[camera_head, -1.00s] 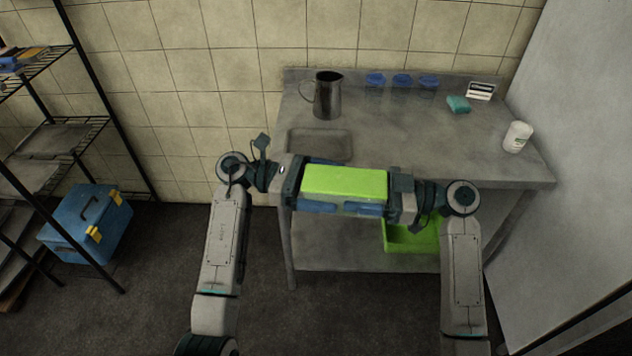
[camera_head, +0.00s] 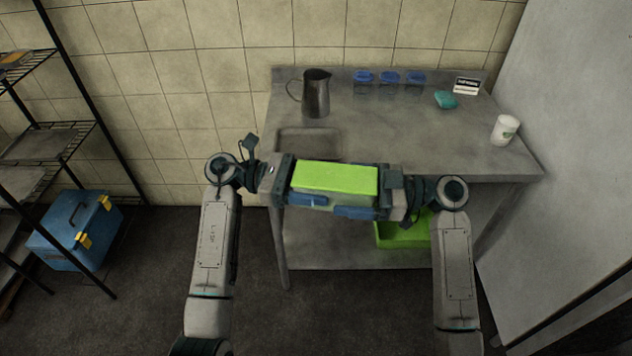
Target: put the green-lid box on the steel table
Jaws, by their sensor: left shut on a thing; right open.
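The green-lid box (camera_head: 335,178) is held in front of the steel table's (camera_head: 400,135) front edge, level and lengthwise across the view. It has a clear body and blue clips on its near side. My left gripper (camera_head: 285,180) is shut on the box's left end. My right gripper (camera_head: 388,192) is open at the box's right end; whether it touches the box cannot be told. The box and arms hide part of the table's front edge.
On the table are a shallow tray (camera_head: 281,146), a metal pitcher (camera_head: 316,95), blue-lidded containers (camera_head: 389,77), a teal item (camera_head: 445,100), a small sign (camera_head: 466,86) and a white cup (camera_head: 504,130). A green bin (camera_head: 402,236) sits on the lower shelf. A wire rack and blue toolbox (camera_head: 75,230) stand left.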

